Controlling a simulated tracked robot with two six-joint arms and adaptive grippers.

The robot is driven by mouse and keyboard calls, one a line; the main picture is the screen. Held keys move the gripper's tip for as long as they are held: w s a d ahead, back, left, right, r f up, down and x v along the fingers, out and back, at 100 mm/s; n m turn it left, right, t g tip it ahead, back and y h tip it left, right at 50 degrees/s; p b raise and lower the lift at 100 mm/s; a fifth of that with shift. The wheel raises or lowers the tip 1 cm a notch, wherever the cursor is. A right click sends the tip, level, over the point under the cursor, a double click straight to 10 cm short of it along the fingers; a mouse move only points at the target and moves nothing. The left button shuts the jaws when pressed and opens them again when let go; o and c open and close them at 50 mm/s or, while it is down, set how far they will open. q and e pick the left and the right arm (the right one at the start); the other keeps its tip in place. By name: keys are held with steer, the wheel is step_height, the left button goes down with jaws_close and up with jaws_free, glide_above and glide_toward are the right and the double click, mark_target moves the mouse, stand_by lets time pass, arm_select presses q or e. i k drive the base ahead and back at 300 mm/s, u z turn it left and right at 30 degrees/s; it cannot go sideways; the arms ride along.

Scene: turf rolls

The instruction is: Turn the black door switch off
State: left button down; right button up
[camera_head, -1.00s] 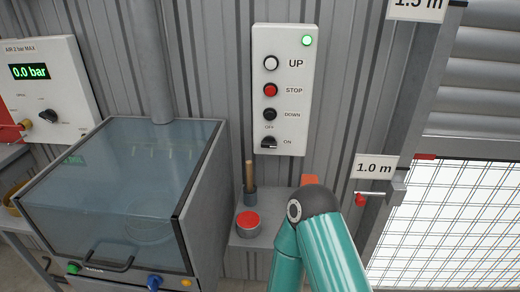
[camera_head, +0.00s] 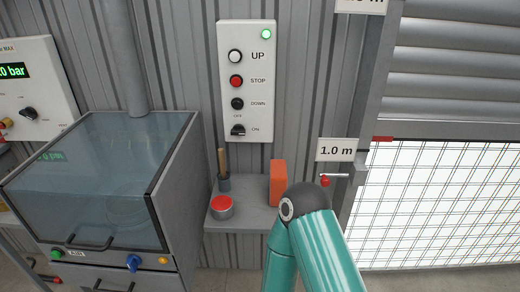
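The black door switch (camera_head: 238,130) is a small rotary knob at the bottom of a white control panel (camera_head: 229,60) on the corrugated wall. OFF is printed above it and ON to its right; its pointer appears to lie toward ON, but it is small. Above it on the panel are a white UP button, a red STOP button and a black DOWN button, with a lit green lamp at top right. A teal arm of mine shows at the lower middle, below the panel and apart from it. Neither gripper is visible.
A shelf (camera_head: 247,222) under the panel holds a red-topped round item (camera_head: 221,205), a wooden-handled tool (camera_head: 222,168) and an orange block (camera_head: 278,183). A glass-lidded cabinet (camera_head: 105,175) stands left. A shutter door (camera_head: 455,80) with a mesh lower part is right.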

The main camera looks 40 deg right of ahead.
mark_target(238, 130)
steer(key=z, duration=0.5)
steer(key=k, duration=0.15)
steer(key=z, duration=0.4)
steer(key=i, duration=0.65)
steer(key=z, duration=0.05)
steer(key=k, duration=1.15)
steer(key=u, duration=0.7)
steer(key=i, duration=1.15)
steer(key=u, duration=0.05)
